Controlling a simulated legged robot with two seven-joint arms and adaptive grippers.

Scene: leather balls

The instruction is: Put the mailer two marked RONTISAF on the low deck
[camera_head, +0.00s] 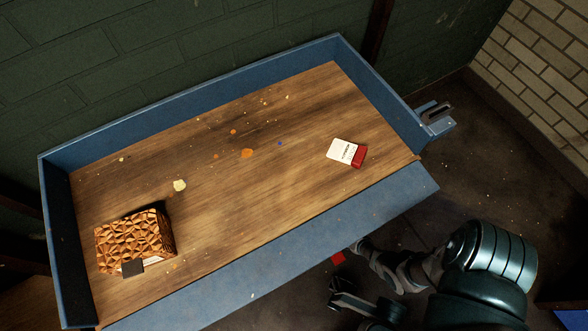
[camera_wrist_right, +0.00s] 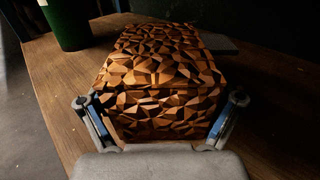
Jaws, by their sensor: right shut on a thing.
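A brown faceted box (camera_head: 135,238) sits at the left end of a blue-rimmed wooden deck (camera_head: 230,215), with a small dark tag at its lower edge. A small white and red pack (camera_head: 342,151) lies at the right end; its print is too small to read. My right gripper (camera_head: 343,265) is over the floor side, past the front rim. In the right wrist view, its fingers (camera_wrist_right: 160,118) are shut on a faceted brown box (camera_wrist_right: 160,75), one on each side. I cannot read RONTISAF anywhere or tell whether both views show one box. My left gripper is not in view.
Crumbs and orange spots are scattered on the deck's bare middle. A small red patch (camera_head: 338,258) shows by my right gripper. A clamp (camera_head: 436,115) sits at the right corner. Brick walls stand behind. In the right wrist view, a dark green rounded thing (camera_wrist_right: 68,22) stands behind the box.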

